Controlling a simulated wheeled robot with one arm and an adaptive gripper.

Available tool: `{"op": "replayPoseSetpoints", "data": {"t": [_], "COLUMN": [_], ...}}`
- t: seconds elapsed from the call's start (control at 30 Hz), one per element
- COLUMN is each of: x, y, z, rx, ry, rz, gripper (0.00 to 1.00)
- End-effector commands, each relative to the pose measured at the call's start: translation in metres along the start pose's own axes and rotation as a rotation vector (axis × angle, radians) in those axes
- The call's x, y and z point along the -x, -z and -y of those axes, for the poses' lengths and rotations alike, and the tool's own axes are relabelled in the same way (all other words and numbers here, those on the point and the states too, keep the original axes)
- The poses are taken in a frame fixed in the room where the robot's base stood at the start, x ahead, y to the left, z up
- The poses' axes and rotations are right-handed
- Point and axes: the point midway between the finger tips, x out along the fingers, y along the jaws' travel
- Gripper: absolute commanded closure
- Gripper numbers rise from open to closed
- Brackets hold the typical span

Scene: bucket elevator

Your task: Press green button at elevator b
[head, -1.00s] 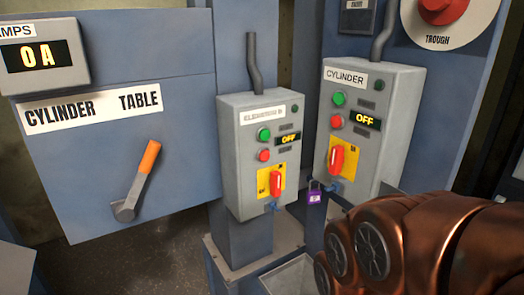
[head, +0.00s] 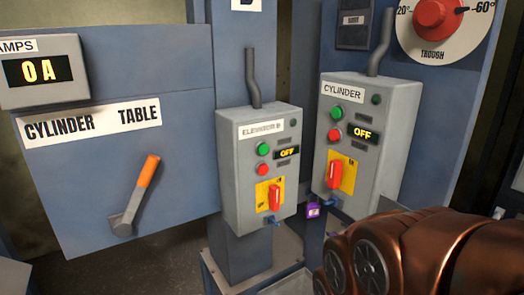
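The Elevator B control box (head: 235,205) is a grey box in the middle of the head view. Its label (head: 262,131) reads roughly "ELEVATOR B". It carries a green button (head: 264,149), a red button (head: 262,168) below it, and a display (head: 287,152) reading "OFF". A red rotary switch (head: 274,197) sits on a yellow plate and stands roughly upright. My copper-coloured arm fills the lower right and is apart from the box. My gripper's fingers are not in view.
A similar Cylinder box (head: 385,90) stands to the right, also reading "OFF", with a purple padlock (head: 313,209) near its lower left. A Cylinder Table panel (head: 70,180) with an orange-handled lever (head: 148,171) is at left. A trough dial (head: 460,40) is upper right.

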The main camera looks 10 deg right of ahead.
Motion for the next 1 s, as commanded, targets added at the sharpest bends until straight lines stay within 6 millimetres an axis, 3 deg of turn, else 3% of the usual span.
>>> {"op": "replayPoseSetpoints", "data": {"t": [0.23,1.0], "x": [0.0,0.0], "y": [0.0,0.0], "z": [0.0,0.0], "rx": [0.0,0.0], "ry": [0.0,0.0], "rz": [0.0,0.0], "gripper": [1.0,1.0]}}
